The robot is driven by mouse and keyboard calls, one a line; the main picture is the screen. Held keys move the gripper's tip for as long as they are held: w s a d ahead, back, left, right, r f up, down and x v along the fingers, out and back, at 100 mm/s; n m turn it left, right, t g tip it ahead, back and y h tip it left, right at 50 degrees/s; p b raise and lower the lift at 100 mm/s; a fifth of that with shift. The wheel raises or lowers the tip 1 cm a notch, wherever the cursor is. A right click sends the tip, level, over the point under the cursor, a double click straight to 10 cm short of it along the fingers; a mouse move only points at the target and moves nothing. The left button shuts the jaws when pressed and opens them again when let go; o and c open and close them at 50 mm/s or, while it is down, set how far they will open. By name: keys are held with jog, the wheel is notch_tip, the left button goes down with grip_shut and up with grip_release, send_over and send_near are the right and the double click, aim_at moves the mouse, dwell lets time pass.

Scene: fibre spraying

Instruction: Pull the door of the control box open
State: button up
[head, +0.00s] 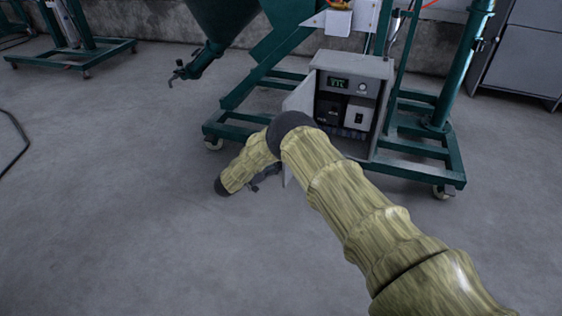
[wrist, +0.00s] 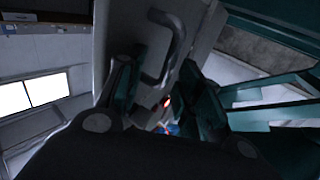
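The grey control box (head: 352,75) stands on the green cart, with a small green-lit display on its upper front. Its door (head: 299,97) is swung out to the left, and the devices inside show. My arm hides much of the door. In the wrist view the door (wrist: 205,40) carries a dark U-shaped handle (wrist: 178,45). My gripper (wrist: 160,64) has its fingers apart, one on each side of the view, with the handle showing between and beyond them. I cannot tell whether a finger touches the door. In the head view my gripper (head: 265,177) is partly hidden behind my arm.
The green wheeled cart frame (head: 425,150) surrounds the box, with a green hopper (head: 222,18) above left. A grey cabinet (head: 522,50) stands at the back right. Another green cart (head: 75,55) is at the far left.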

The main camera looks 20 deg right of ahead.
jog(key=v, duration=0.9)
jog(key=shift+a+f, duration=0.2)
jog(key=shift+a, duration=0.05)
jog(key=shift+s, duration=0.15)
